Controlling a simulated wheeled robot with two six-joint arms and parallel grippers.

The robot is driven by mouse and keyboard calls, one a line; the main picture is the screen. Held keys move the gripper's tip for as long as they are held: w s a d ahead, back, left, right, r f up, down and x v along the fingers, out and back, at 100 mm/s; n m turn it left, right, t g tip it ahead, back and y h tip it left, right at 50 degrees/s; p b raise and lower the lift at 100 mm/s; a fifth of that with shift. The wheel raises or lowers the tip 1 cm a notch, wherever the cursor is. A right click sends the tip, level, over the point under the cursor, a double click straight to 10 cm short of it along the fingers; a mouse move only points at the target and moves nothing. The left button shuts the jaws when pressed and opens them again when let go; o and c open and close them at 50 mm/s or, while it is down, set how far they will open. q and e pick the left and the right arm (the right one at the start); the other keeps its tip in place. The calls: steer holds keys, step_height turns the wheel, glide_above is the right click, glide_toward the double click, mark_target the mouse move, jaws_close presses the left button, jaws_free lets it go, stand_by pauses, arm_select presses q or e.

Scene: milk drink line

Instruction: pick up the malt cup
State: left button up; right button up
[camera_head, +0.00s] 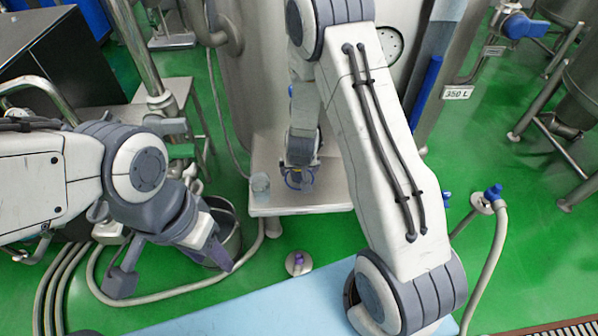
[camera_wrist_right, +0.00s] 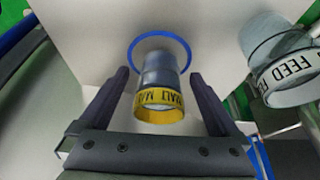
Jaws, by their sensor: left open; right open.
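The malt cup (camera_wrist_right: 160,77) is a grey cup with a yellow band lettered "MALT". In the right wrist view it stands within a blue ring marked on the pale shelf. My right gripper (camera_wrist_right: 160,82) is open, with one finger on each side of the cup and a gap on both sides. In the head view my right gripper (camera_head: 300,178) is small at the shelf, and the cup there is mostly hidden by it. My left gripper (camera_head: 172,262) is open and empty, far left of the shelf, above the floor.
A second cup (camera_wrist_right: 285,65) with a white band lettered "FEED" stands close to the malt cup; it also shows on the shelf (camera_head: 300,203) in the head view as a clear grey cup (camera_head: 260,184). A steel bucket (camera_head: 222,232) stands behind my left gripper. A large tank rises behind the shelf.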

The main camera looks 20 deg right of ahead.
steer(key=shift+x, duration=1)
steer(key=shift+c, duration=0.3)
jaws_close()
steer(key=shift+r, duration=0.15)
